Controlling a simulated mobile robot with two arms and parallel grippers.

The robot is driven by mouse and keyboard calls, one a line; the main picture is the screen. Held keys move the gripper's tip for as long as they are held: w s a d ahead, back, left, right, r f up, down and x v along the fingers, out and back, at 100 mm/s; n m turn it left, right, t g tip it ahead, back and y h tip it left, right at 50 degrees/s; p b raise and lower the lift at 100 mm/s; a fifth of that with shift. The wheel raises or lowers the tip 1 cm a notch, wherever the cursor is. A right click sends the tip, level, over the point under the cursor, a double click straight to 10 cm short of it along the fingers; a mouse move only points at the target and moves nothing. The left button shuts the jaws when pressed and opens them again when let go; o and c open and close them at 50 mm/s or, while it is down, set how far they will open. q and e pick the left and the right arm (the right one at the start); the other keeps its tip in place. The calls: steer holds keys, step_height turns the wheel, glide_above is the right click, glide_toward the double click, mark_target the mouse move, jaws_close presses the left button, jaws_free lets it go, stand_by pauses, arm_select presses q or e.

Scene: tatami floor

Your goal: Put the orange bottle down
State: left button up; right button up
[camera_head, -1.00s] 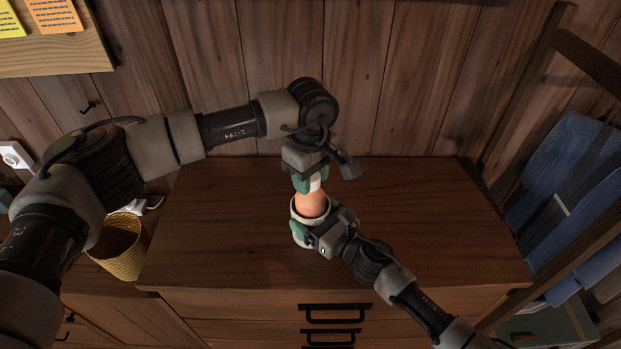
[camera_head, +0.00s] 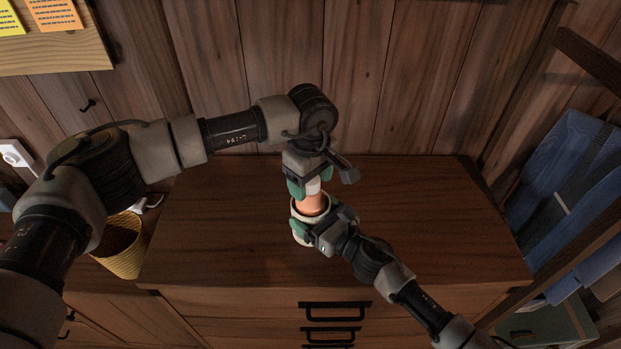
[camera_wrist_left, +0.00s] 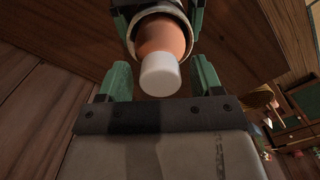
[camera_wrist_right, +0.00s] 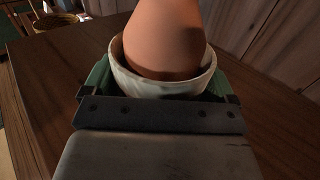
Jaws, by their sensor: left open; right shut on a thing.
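The orange bottle (camera_head: 314,204) with a white cap (camera_wrist_left: 160,76) stands inside a whitish cup (camera_head: 299,236) over the cabinet top. Its lower part is hidden by the cup wall. My left gripper (camera_head: 312,187) is open above it, with green fingers on either side of the cap and gaps between in the left wrist view. My right gripper (camera_head: 321,224) is shut on the cup from the front right. The right wrist view shows the bottle's orange body (camera_wrist_right: 165,38) inside the cup (camera_wrist_right: 160,85). I cannot tell whether the cup touches the wood.
The wooden cabinet top (camera_head: 420,220) is clear on both sides of the cup. A yellow basket (camera_head: 122,262) stands to the left. A plank wall (camera_head: 420,80) rises behind. A wooden rack with blue items (camera_head: 560,175) is at the right.

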arm_select(q)
step_height(320, 180, up, 13)
steer(key=shift+f, duration=0.2)
stand_by(0.4)
